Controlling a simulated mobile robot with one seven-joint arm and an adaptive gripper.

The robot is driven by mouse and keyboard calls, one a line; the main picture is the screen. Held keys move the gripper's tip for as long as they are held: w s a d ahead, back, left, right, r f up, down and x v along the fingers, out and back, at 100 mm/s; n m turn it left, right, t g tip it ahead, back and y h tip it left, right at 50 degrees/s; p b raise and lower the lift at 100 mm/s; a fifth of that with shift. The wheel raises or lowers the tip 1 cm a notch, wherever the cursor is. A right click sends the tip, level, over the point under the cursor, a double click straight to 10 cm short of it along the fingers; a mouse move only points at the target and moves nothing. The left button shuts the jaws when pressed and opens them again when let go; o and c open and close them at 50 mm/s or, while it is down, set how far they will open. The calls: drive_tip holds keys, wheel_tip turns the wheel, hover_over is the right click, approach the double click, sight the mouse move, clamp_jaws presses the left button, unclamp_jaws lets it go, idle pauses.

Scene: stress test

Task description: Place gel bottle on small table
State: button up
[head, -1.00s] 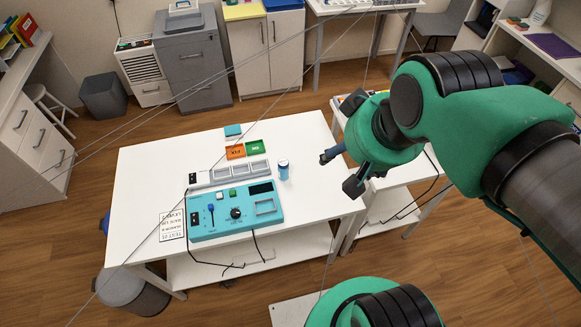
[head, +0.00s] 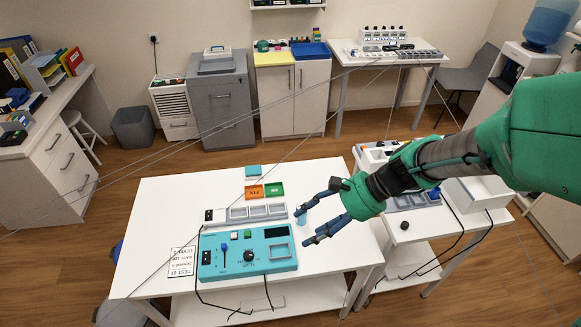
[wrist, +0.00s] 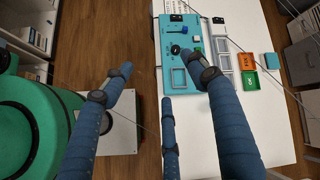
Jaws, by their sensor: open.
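No contact is clear. The wrist view shows the open fingers (wrist: 160,72) over the table's edge. A smaller white table (head: 425,235) with devices on it stands at the right, partly behind my arm.
A teal control box (head: 247,250) with cables and a grey compartment tray (head: 260,212) are left of my gripper. An orange tray (head: 254,194) and green tray (head: 274,189) lie behind. The left of the white table is clear except for a printed sheet (head: 182,262).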

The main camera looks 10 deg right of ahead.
drive_tip(key=w+f+m+t+y, duration=0.2)
drive_tip(key=w+f+m, duration=0.2)
drive_tip(key=f, duration=0.1)
drive_tip(key=m+t+b, duration=0.2)
drive_tip(key=m+t, duration=0.6)
drive_tip(key=m, duration=0.5)
approach(304, 216)
drive_tip(key=shift+s+d+r, duration=0.4)
drive_tip(key=shift+s+d, duration=0.1)
drive_tip(key=shift+d, duration=0.1)
drive_tip(key=shift+w+a, duration=0.1)
drive_tip(key=shift+f+b+x, duration=0.2)
drive_tip(key=shift+b+x, duration=0.55)
drive_tip(key=shift+x, duration=3.45)
drive_tip(key=shift+b+x, duration=0.75)
drive_tip(key=shift+x, duration=1.75)
drive_tip(key=shift+f, duration=0.2)
